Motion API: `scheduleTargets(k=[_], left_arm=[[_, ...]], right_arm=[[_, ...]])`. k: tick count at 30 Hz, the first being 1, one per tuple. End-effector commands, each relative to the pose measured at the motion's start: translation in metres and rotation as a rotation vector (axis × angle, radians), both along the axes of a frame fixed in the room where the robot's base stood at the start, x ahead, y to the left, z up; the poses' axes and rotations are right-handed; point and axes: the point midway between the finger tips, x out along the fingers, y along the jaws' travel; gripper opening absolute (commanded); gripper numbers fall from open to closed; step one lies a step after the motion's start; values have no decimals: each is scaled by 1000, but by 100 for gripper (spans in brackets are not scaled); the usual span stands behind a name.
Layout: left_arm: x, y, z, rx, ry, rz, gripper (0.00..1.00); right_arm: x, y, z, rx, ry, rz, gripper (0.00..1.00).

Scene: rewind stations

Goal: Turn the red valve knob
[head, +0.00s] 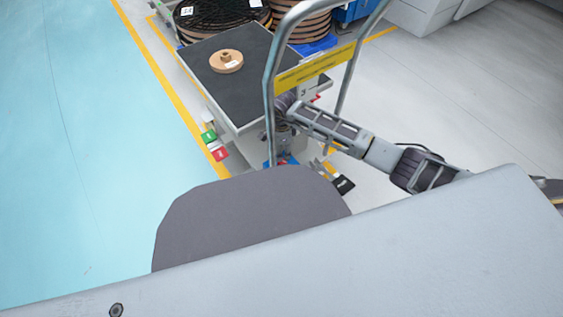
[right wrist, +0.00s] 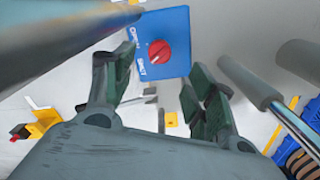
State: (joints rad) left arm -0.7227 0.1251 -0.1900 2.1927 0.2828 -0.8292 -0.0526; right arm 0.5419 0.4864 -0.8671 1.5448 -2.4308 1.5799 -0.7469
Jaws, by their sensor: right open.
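The red valve knob (right wrist: 159,52) sits on a blue plate (right wrist: 172,22) marked OPEN and SHUT, in the upper middle of the right wrist view. Its white pointer mark shows on its left part. My right gripper (right wrist: 158,68) is open, with one finger on each side of the knob in the picture. The fingers look apart from the knob, and nothing is between them. In the head view my right arm reaches in from the right to the cart's handle end, where the gripper is partly hidden. My left gripper is out of view.
A grey cart (head: 240,80) carries a small tan roll (head: 226,61) on its dark top. Its tall metal handle frame (head: 270,85) stands close to my right arm. Black reels (head: 205,20) stand behind. Open floor lies to the left and right.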

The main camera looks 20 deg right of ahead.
Motion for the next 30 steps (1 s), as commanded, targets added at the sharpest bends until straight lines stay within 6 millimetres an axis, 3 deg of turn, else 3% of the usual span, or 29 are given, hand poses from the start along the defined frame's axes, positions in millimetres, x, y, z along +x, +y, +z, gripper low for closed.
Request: scheduleTargets(k=[18,30], left_arm=[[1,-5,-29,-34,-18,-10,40],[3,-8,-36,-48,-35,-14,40]], right_arm=[[0,0,-67,1,0,-1,56],[0,0,-91,0,-1,0,56]])
